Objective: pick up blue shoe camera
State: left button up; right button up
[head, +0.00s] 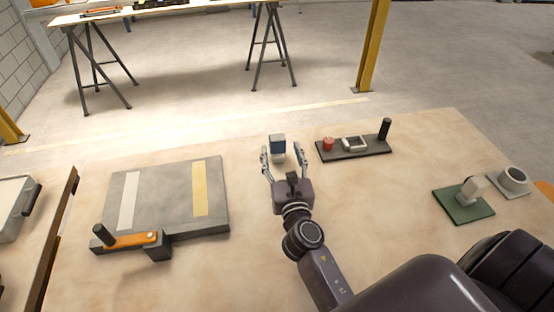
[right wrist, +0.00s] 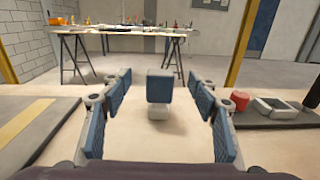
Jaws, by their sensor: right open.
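The blue shoe camera (head: 277,147) stands on the sand-coloured bed, with a dark blue block on top and a pale lower part. In the right wrist view the blue shoe camera (right wrist: 159,91) is ahead, between the two finger pairs and apart from them. My right gripper (head: 283,158) is open around the near side of it, with one finger to each side. In the right wrist view my right gripper's (right wrist: 160,108) blue finger pads are spread wide. My left gripper is not in view.
A dark tray (head: 356,153) with a red knob and a black post lies to the right. A grey slab (head: 157,190) with an orange handle lies to the left. A green plate (head: 463,207) with a pale piece and a grey cup (head: 513,180) are at far right.

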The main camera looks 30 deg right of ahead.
aim_at(278, 141)
jog(key=shift+f+x, duration=0.25)
jog(key=shift+x, duration=1.05)
jog(key=shift+f+x, duration=0.2)
jog(key=shift+x, duration=1.1)
jog(key=shift+f+x, duration=0.25)
jog(key=shift+x, duration=1.1)
jog(key=shift+d, duration=0.1)
jog(key=c, duration=1.2)
jog(key=shift+c, duration=0.9)
jog(key=shift+r, duration=0.15)
